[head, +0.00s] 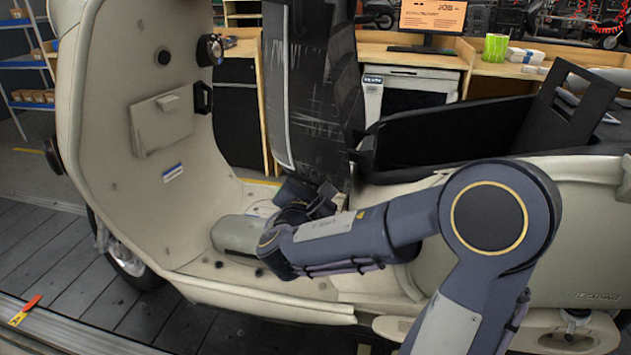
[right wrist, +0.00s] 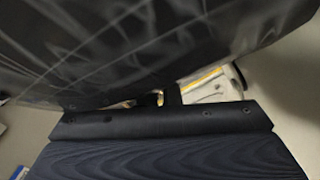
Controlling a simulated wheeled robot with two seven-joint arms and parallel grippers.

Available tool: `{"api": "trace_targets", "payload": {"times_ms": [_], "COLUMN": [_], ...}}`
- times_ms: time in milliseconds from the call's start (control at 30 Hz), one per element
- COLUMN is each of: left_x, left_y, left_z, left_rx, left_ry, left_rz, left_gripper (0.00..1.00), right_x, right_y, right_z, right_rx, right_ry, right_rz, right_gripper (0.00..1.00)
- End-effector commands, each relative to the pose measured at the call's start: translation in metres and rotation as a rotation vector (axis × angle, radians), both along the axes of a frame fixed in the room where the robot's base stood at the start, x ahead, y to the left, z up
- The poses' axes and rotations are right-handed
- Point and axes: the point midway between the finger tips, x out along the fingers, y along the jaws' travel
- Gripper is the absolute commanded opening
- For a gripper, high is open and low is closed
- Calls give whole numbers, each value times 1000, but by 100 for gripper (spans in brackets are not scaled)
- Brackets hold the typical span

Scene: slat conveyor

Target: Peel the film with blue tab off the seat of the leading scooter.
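The cream scooter (head: 150,60) fills the head view, its front shield at the left. A tall dark piece, seemingly its seat (head: 345,75), stands upright above the body. Glossy, streaked film (head: 305,95) covers its left-facing side. A dark glossy sheet (right wrist: 140,45) also fills the top of the right wrist view. My right arm reaches in from the right, and my right gripper (head: 308,203) is at the foot of the upright piece. Its fingers are too dark and hidden to read. My left gripper is out of view.
A dark open cavity (head: 440,135) lies behind the upright piece, with a slotted black panel (head: 570,105) at its right. A workbench (head: 420,57) with a monitor (head: 432,15) and green cup (head: 495,47) stands behind. A red-yellow tag (head: 25,311) lies on the conveyor's edge at lower left.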

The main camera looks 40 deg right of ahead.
Motion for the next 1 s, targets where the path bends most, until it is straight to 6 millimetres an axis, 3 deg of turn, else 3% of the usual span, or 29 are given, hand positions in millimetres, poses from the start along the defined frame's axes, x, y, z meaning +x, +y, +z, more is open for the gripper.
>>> {"api": "trace_targets", "payload": {"times_ms": [633, 1000], "left_x": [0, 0], "left_y": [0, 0], "left_z": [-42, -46], "left_rx": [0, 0], "left_ry": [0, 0], "left_rz": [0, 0], "left_gripper": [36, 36], "right_x": [-8, -11], "right_y": [56, 65], "right_z": [-38, -41], "right_rx": [0, 0], "right_ry": [2, 2], "right_rz": [5, 2], "right_gripper": [0, 0]}}
